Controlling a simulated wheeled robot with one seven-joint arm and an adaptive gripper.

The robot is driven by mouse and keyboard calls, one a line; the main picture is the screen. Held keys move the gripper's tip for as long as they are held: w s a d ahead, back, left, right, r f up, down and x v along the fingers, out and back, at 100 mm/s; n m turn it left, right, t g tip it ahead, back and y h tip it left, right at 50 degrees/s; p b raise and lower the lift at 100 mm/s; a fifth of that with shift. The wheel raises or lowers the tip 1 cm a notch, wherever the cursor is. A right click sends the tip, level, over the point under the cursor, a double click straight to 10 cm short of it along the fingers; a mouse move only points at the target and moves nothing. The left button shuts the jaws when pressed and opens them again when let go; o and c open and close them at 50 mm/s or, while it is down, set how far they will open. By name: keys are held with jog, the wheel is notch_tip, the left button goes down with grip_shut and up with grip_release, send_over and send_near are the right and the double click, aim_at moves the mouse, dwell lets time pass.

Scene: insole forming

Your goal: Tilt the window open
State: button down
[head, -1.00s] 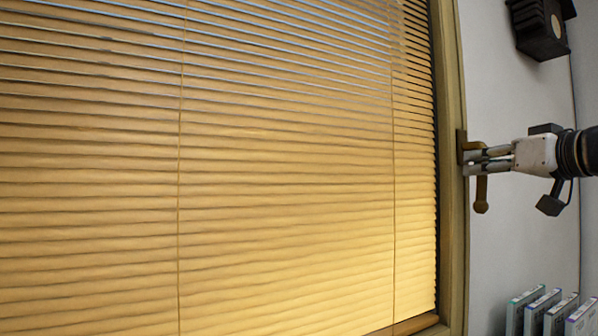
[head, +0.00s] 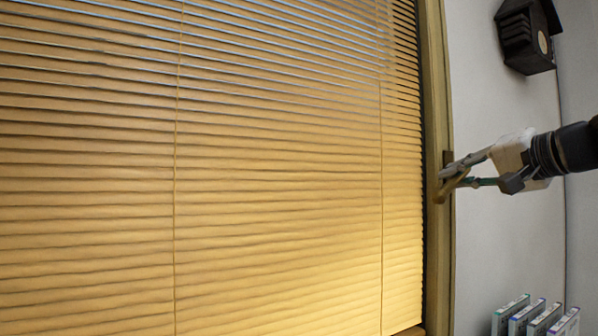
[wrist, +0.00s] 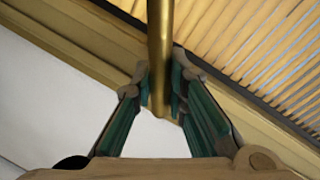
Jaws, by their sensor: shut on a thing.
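The window, with its yellowish wooden frame (head: 435,90), fills the left and middle of the head view. Its brass handle (head: 445,191) is on the right side of the frame and stands at a slant. The handle also shows in the wrist view (wrist: 160,45) as a bar coming down between the fingers. My gripper (head: 460,175) reaches in from the right with its jaw rolled over. In the wrist view my gripper (wrist: 161,88) is shut on the handle, with a fingertip on each side. The fingers partly hide the handle's base in the head view. No gap at the window's edge is visible.
Slatted blinds (head: 280,190) cover the glass. A dark box (head: 526,35) is on the pale wall at the upper right. Several upright cases (head: 535,317) stand at the lower right. The wall around my arm is clear.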

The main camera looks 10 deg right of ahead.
jog(key=m+p, duration=0.1)
jog(key=m, duration=0.1)
jog(key=r+m+y+p, duration=0.1)
jog(key=m+p, duration=0.1)
jog(key=shift+s+a+r, duration=0.1)
jog(key=shift+a+r, duration=0.1)
jog(key=shift+p, duration=0.3)
dwell(0.4)
jog(key=s+d+f+t+b, duration=0.1)
jog(key=s+d+b, duration=0.1)
jog(key=s+b, duration=0.4)
jog(key=shift+f+y, duration=0.3)
jog(key=shift+f, duration=0.05)
jog(key=shift+d, duration=0.1)
jog(key=c, duration=1.6)
grip_release()
jog(key=shift+w, duration=0.1)
jog(key=shift+o, duration=0.2)
